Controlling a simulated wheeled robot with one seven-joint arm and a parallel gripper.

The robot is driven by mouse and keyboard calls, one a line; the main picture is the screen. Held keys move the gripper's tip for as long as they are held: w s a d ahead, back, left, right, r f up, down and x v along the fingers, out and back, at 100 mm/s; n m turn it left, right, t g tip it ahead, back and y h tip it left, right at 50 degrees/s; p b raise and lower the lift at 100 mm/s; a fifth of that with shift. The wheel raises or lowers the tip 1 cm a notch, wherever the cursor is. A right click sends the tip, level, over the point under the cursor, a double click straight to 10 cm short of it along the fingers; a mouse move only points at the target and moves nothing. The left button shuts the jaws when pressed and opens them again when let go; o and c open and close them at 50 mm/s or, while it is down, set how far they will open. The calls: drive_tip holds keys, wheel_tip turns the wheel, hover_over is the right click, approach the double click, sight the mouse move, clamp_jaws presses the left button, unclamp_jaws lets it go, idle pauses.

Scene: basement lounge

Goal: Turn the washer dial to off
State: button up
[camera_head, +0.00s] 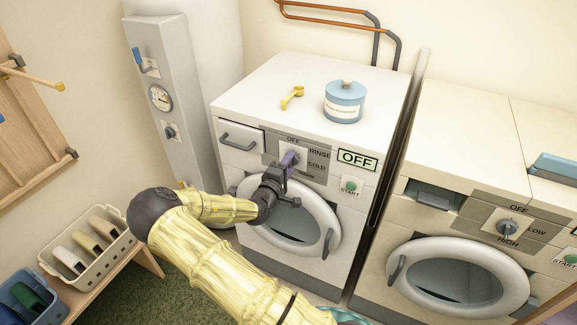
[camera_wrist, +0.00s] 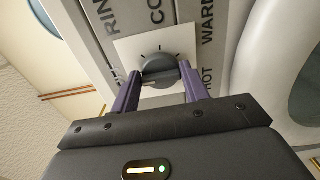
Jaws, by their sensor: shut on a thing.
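The white washer (camera_head: 235,160) stands in the middle of the head view, with a round door (camera_head: 325,215) below its control panel. The washer's grey dial (camera_wrist: 155,66) sits on a pale square plate with tick marks in the wrist view. RINSE, COLD and WARM show around it, and part of HOT. In the head view, OFF (camera_head: 293,139) is printed above the dial. My gripper (camera_wrist: 161,77) is shut on the dial, one purple finger on each side. The fingers hide part of the dial, so I cannot tell its exact setting. A framed sign (camera_head: 357,159) beside the panel reads OFF.
A green START button (camera_head: 351,186) is right of the dial. A blue tub (camera_head: 344,104) and yellow scoop (camera_head: 292,97) lie on top. A second machine (camera_head: 440,185) with its own dial (camera_head: 507,228) stands right. A basket (camera_head: 92,246) is at left.

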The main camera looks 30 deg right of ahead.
drive_tip(key=o, duration=1)
drive_tip(key=b+v, duration=0.3)
drive_tip(key=v, duration=1.4)
drive_tip(key=shift+a, duration=0.2)
drive_tip(key=shift+s+f, duration=0.15)
